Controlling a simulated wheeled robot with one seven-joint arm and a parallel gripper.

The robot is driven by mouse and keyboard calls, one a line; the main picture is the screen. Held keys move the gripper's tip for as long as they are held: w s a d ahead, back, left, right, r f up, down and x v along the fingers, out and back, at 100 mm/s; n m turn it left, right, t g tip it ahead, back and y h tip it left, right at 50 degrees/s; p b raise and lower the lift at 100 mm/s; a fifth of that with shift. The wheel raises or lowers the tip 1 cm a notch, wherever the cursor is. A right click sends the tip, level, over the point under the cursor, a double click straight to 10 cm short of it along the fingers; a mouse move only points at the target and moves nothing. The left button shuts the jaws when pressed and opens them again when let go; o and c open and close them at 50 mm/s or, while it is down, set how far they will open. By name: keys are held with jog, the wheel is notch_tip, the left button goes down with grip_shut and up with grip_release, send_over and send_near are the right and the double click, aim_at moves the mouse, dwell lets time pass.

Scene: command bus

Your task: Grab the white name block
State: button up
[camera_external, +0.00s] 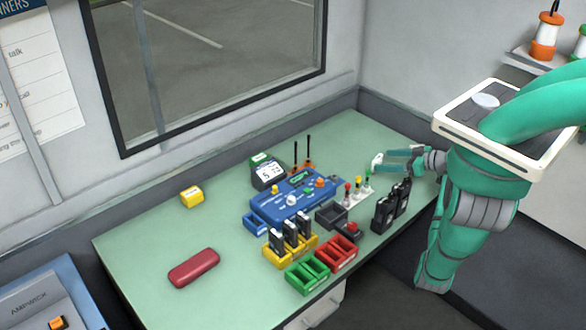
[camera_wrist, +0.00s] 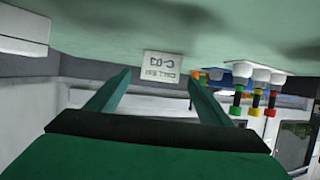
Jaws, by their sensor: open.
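The white name block (camera_wrist: 161,67) shows in the wrist view, with dark lettering that appears upside down, against the green tabletop. It is ahead of my gripper (camera_wrist: 158,77), between the two finger tips as seen there. The fingers are apart and nothing is held. In the external view my gripper (camera_external: 378,162) is low over the right back part of the green table (camera_external: 140,255), its fingers pointing left. I cannot clearly make out the name block there. Whether the fingers touch it cannot be told.
A white strip with red, yellow and green lamps (camera_external: 356,194) stands just below-left of my gripper. Black radios (camera_external: 383,214) stand nearer the front. The blue console (camera_external: 275,209) is to the left. The table's left part is mostly clear around a red case (camera_external: 194,267).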

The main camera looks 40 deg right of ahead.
aim_at(379, 160)
jog(key=shift+x, duration=2.4)
jog(key=shift+c, duration=0.5)
jog(key=c, duration=1)
